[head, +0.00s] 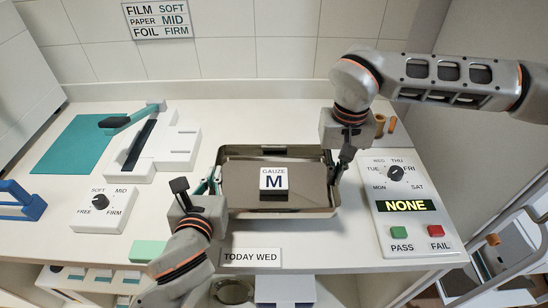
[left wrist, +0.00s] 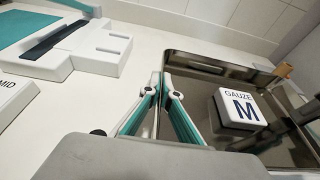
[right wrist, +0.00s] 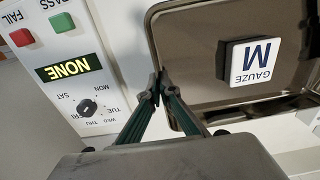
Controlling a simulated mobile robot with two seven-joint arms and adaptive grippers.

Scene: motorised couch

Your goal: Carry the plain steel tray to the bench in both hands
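The plain steel tray (head: 240,202) is a dark, shiny, rimmed tray over the front middle of the white worktop. A white block marked GAUZE M (head: 273,181) lies in it and also shows in the left wrist view (left wrist: 236,108) and the right wrist view (right wrist: 249,61). My left gripper (head: 212,184) is at the tray's left side, with its fingertips (left wrist: 163,92) closed on the rim. My right gripper (head: 341,166) is at the right side, with its fingertips (right wrist: 162,86) closed on the rim. I cannot tell whether the tray touches the worktop.
A white device with a teal arm (head: 160,140) and a teal mat (head: 80,142) stand at the left. A FREE/SOFT/MID/FIRM dial box (head: 104,210) is in front of them. A panel reading NONE (head: 405,206) with PASS and FAIL buttons is close to the tray's right. A wall sits behind.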

